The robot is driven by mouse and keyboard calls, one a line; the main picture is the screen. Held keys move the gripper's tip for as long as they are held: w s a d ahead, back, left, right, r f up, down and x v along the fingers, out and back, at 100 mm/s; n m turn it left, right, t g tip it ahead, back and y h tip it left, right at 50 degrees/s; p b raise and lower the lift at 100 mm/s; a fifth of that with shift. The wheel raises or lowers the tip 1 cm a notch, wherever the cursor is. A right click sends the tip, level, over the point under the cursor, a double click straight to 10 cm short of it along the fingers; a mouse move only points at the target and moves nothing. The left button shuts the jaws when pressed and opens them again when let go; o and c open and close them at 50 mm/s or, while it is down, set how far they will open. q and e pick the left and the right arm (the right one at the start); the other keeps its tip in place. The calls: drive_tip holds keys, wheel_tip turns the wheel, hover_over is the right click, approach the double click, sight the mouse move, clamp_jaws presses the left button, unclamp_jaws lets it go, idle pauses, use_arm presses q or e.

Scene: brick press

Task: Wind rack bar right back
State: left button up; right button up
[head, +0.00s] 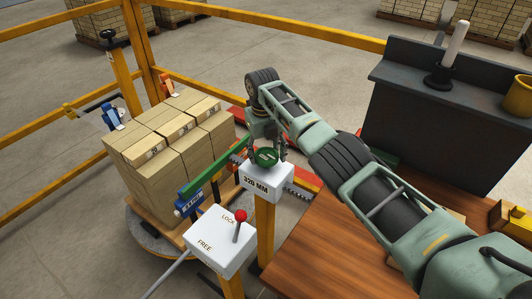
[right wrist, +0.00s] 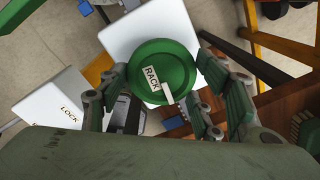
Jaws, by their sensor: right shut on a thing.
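A green handwheel (head: 267,156) labelled RACK sits on a white box (head: 268,181) marked 320 MM, on a yellow post. My right gripper (head: 267,149) comes down over it from above and is shut on it. In the right wrist view the wheel (right wrist: 160,66) lies between the finger pads of the gripper (right wrist: 163,75). A green bar (head: 213,168) runs from beside this box along the near side of the brick stack (head: 160,165). A toothed strip (head: 300,191) shows behind the box, partly hidden. My left gripper is not in view.
A white LOCK/FREE box (head: 217,248) with a red-knobbed lever (head: 240,217) stands in front of the wheel. A wooden table (head: 325,245) lies to the right under my arm. Yellow rails (head: 270,30) and a dark cabinet (head: 430,120) stand behind.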

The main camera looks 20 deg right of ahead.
sight(264, 155)
drive_tip(key=shift+a, duration=0.1)
drive_tip(key=o, duration=1.1)
drive_tip(key=shift+o, duration=0.2)
drive_tip(key=shift+r, duration=0.1)
wheel_tip(264, 155, up, 12)
drive_tip(key=shift+a, duration=0.2)
